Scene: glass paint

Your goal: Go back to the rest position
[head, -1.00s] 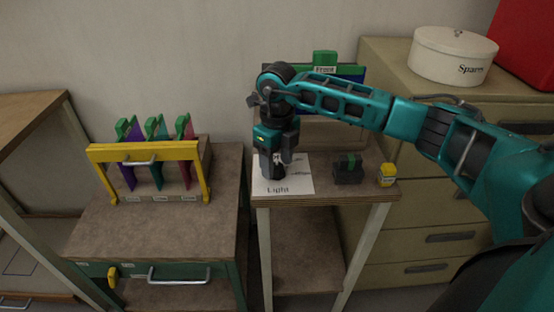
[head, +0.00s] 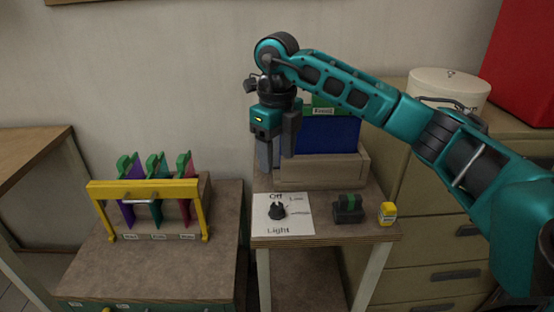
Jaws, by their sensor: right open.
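My right gripper (head: 277,155) hangs from the teal right arm, pointing down above the small table. It is open and empty. A black knob (head: 277,211) stands on a white sheet (head: 298,228) marked Off, Low and Light, below the gripper and apart from it. My left gripper is not in view.
A wooden box with a blue panel (head: 332,134) stands behind the gripper. A yellow rack (head: 146,189) with coloured panels stands left. A white tin (head: 452,88) is at back right.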

